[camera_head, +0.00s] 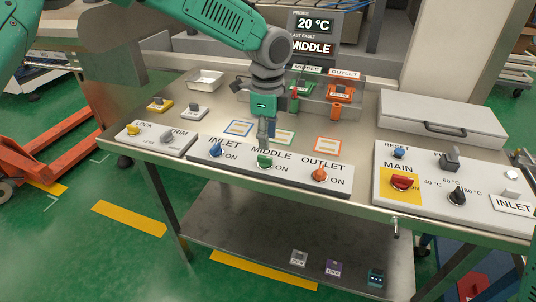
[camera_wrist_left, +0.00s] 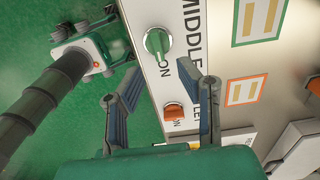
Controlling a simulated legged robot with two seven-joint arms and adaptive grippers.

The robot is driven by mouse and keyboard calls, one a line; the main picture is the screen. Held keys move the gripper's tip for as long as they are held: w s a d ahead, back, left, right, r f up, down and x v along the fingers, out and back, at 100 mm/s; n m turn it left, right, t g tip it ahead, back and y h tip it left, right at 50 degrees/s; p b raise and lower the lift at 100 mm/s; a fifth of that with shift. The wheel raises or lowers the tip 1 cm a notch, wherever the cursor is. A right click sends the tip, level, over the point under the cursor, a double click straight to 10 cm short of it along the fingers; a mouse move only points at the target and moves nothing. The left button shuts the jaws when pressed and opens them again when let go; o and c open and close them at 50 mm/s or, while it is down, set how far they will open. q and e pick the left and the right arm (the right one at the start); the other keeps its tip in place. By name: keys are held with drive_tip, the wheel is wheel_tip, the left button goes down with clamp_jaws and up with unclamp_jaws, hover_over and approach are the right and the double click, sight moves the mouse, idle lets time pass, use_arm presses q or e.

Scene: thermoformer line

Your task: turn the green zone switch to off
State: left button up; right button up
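The green zone switch (camera_head: 264,161), labelled MIDDLE, sits on the white panel (camera_head: 300,178) between the blue INLET knob (camera_head: 216,150) and the orange OUTLET knob (camera_head: 319,174). In the left wrist view the green switch (camera_wrist_left: 157,42) has its handle roughly along the panel's length, with ON beside it; which end points where I cannot tell. My left gripper (camera_head: 266,135) is just above and behind the green switch in the head view. The right gripper is not in view.
The MAIN control box (camera_head: 432,192) with a red knob is at the right. A LOCK/TRIM panel (camera_head: 158,138) is at the left. Coloured frames lie behind the switch panel, beside green and orange devices. A grey case (camera_head: 440,118) is at the back right.

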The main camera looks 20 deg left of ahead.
sight(266, 157)
use_arm(q)
drive_tip(key=f, duration=0.3)
drive_tip(key=a+f, duration=0.1)
drive_tip(key=f, duration=0.2)
drive_tip(key=shift+a+f, duration=0.1)
drive_tip(key=shift+f, duration=0.05)
drive_tip(key=shift+d, duration=0.3)
drive_tip(key=shift+c, duration=0.4)
drive_tip(key=shift+d, duration=0.15)
clamp_jaws()
